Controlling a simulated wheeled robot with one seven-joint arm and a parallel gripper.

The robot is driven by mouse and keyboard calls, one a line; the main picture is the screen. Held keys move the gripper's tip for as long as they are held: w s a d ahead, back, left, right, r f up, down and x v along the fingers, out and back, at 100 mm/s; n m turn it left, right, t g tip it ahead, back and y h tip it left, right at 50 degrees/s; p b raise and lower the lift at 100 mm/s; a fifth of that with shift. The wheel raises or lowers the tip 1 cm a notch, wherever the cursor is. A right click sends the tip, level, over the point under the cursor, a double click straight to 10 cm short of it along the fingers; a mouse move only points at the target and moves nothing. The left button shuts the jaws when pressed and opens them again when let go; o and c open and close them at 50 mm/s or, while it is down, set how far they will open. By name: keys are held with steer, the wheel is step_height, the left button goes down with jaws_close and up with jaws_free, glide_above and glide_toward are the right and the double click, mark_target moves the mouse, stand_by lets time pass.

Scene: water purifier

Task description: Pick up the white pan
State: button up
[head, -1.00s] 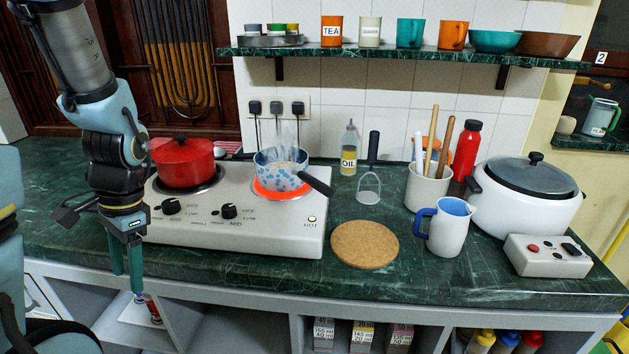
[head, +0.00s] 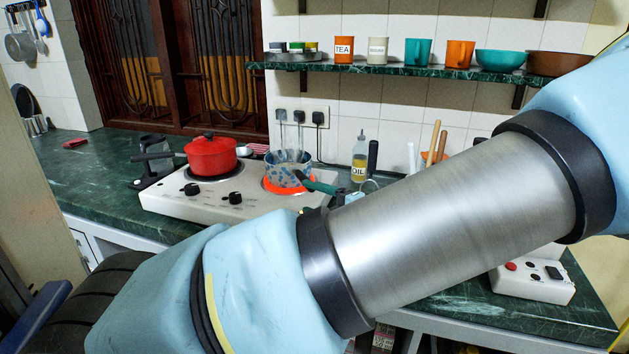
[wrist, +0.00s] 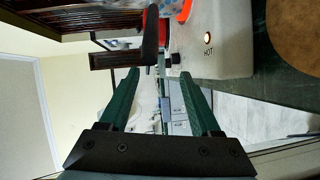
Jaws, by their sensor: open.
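The white pan (head: 285,166), with blue spots, sits on the glowing right burner of the cooktop. Its body also shows at the top of the wrist view (wrist: 122,16). Its dark handle (wrist: 150,38) points toward my gripper in the wrist view, its end near the gap between the fingertips. My gripper (wrist: 160,74) is open, with its two green fingers apart and nothing clearly held between them. In the head view a green finger (head: 320,187) shows beside the pan's handle; my arm hides most of the gripper. I cannot tell whether finger and handle touch.
A red pot (head: 211,157) stands on the left burner of the cooktop (head: 165,203). An oil bottle (head: 359,160) stands behind the pan to the right. A control box (head: 533,277) is at the counter's right. My arm covers much of the counter.

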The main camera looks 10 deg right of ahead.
mark_target(300, 180)
steer(key=shift+w+a+r+m+t+h+p, duration=0.15)
steer(key=shift+w+a+m+t+p, duration=0.2)
steer(key=shift+w, duration=1.05)
steer(key=shift+w+a+m+t+h+p, duration=0.15)
steer(key=shift+w+m+p, duration=0.3)
steer(key=shift+w, duration=0.95)
steer(key=shift+w+a+r+m+t+h+p, duration=0.15)
steer(key=shift+w+a+m+p, duration=0.25)
steer(key=shift+w, duration=1)
steer(key=shift+f, duration=0.1)
jaws_close()
